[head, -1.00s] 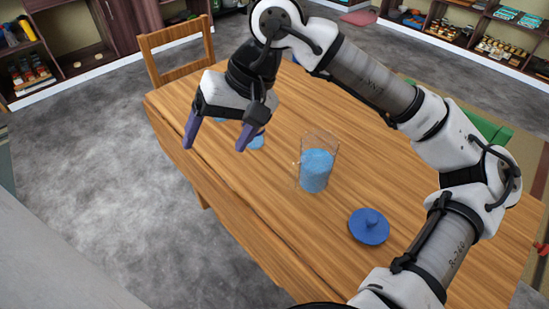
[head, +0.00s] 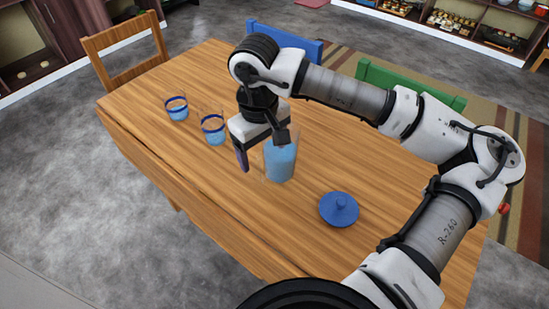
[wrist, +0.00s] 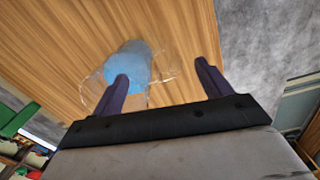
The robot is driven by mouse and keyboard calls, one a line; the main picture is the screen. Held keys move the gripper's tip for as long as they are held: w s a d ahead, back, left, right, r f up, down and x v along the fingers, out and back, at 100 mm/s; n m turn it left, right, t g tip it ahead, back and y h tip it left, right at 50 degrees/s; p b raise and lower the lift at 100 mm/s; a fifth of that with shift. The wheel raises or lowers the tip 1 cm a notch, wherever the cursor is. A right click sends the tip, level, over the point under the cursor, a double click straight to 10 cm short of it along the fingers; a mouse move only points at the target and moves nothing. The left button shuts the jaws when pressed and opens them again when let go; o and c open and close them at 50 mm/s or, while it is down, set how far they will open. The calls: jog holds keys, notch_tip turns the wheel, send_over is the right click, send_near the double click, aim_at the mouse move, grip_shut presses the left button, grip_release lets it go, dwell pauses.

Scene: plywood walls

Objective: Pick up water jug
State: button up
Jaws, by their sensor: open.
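The water jug (head: 281,162) is a clear vessel with blue water, standing upright on the wooden table. My gripper (head: 256,158) is open beside the jug, on its left side in the head view, and partly hides its upper part. In the wrist view the jug (wrist: 137,62) shows beyond my open gripper (wrist: 162,72). The left finger overlaps the blue water in that view, and a clear part of the jug reaches into the gap between the fingers. I cannot tell whether a finger touches the jug.
Two glasses with blue water, one nearer (head: 213,128) and one farther (head: 177,108), stand to the left. Wooden (head: 125,50), blue (head: 290,45) and green (head: 410,88) chairs surround the table.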

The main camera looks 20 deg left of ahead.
aim_at(274, 160)
notch_tip(274, 160, down, 4)
jog(key=shift+f+p, duration=0.2)
jog(key=shift+p, duration=0.3)
jog(key=shift+c, duration=0.4)
jog(key=c, duration=1.4)
jog(key=shift+c, duration=0.4)
